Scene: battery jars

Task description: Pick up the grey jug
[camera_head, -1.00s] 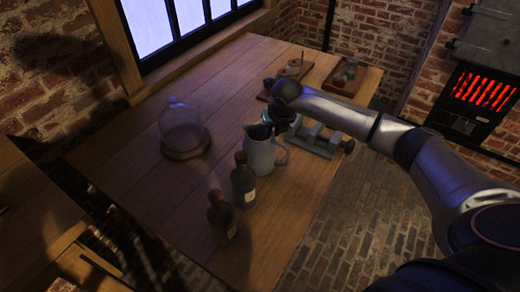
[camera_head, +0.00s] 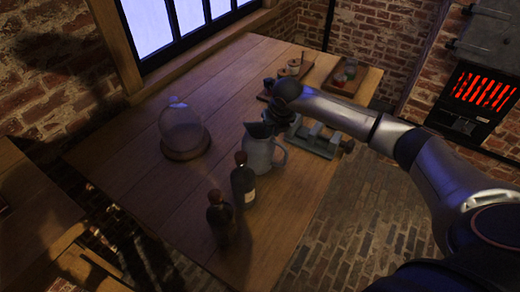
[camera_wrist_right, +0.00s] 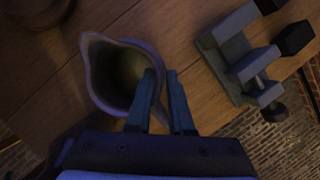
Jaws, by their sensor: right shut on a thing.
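The grey jug (camera_head: 259,154) stands upright on the wooden table, with its handle on the right side. In the right wrist view its open mouth and pouring lip (camera_wrist_right: 96,68) show from above. My right gripper (camera_wrist_right: 163,78) is shut on the jug's rim at the right side. One finger overlaps the mouth and the other is outside the wall. In the head view the fingertips of my right gripper (camera_head: 269,122) are mostly hidden behind my wrist and the jug's top. I cannot tell whether the jug's base touches the table. My left gripper is not in view.
Two dark bottles (camera_head: 243,182) (camera_head: 219,218) stand just in front of the jug. A glass dome (camera_head: 184,127) on a wooden base is to the left. A grey clamp-like tool (camera_head: 318,140) lies close on the right. Trays with small items (camera_head: 346,76) are at the back.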

